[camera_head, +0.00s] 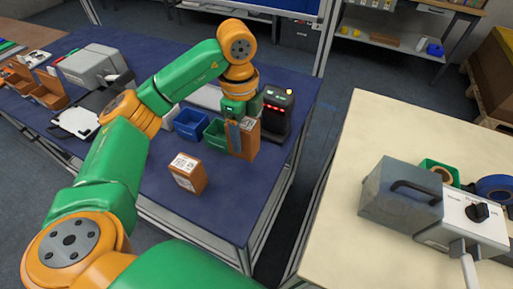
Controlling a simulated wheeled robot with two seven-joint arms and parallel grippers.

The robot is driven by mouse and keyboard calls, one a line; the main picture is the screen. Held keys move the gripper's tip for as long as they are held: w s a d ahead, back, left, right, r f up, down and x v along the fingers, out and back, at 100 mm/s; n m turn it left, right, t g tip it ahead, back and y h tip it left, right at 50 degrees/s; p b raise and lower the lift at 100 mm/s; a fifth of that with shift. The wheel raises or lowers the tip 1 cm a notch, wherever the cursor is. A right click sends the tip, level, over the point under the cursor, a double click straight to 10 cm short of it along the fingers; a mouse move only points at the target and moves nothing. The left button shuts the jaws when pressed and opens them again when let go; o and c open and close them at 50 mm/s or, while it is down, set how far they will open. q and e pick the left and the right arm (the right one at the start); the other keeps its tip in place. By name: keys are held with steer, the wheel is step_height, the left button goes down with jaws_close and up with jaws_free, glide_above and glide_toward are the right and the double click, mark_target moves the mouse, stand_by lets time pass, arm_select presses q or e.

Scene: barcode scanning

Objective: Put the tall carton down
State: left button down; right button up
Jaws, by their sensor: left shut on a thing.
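The tall carton (246,142) is a brown box near the right edge of the blue-topped table (222,203). My left gripper (238,133) is shut on it from above, with a finger along its near side. The carton looks upright. I cannot tell whether its base touches the table. Another brown carton (188,174) with a white printed label stands apart, nearer and to the left. A black device with a red light, which looks like the scanner (277,112), stands just right of and behind the held carton. My right gripper is not in view.
A blue bin (190,124) and a green bin (215,134) stand left of the held carton. A grey machine (93,66) and a clipboard (75,121) are at the far left. Blue tabletop is clear around the nearer carton. A cream table (345,160) with a grey toolbox (400,194) stands at right, across a gap.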

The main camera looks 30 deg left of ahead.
arm_select(q)
steer(key=w+f, duration=0.1)
steer(key=f, duration=0.1)
steer(key=w+d+f+p, duration=0.1)
steer(key=f, duration=0.2)
steer(key=w+f+p, duration=0.1)
steer(key=f, duration=0.2)
steer(key=shift+w+d, duration=0.25)
steer(key=shift+w, duration=0.1)
steer(key=shift+f, duration=0.3)
steer(key=shift+c, duration=0.8)
jaws_free()
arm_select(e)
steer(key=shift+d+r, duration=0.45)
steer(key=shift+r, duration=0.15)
